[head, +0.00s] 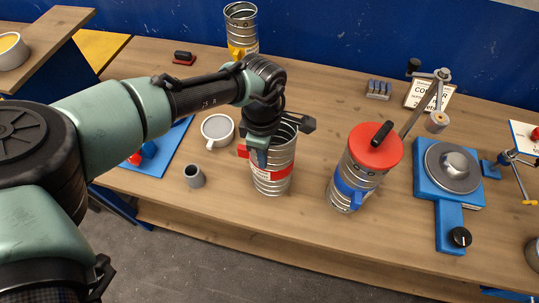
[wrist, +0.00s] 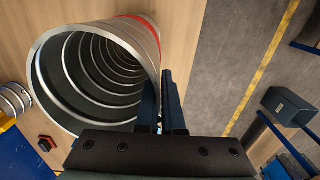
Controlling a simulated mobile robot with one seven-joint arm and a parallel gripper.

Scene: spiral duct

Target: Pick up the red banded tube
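The red banded tube (head: 271,182) is a silvery ribbed duct with a red band and a pale label, standing upright on the wooden bench. My gripper (head: 259,157) is at its top rim, on the left side in the head view. In the wrist view the tube (wrist: 42,75) shows its open mouth and ribbed inside. The dark fingers of my gripper (wrist: 160,102) lie close together at the right of the rim, one on the mouth side and one outside, with the wall between them. The gripper's body hides part of the rim.
A blue-banded tube (head: 343,185) with a red lid (head: 375,148) stands to the right. A grey cup (head: 194,176) and a mug (head: 217,130) stand left. A yellow-banded tube (head: 241,25) is behind. A blue device (head: 449,215) sits further right.

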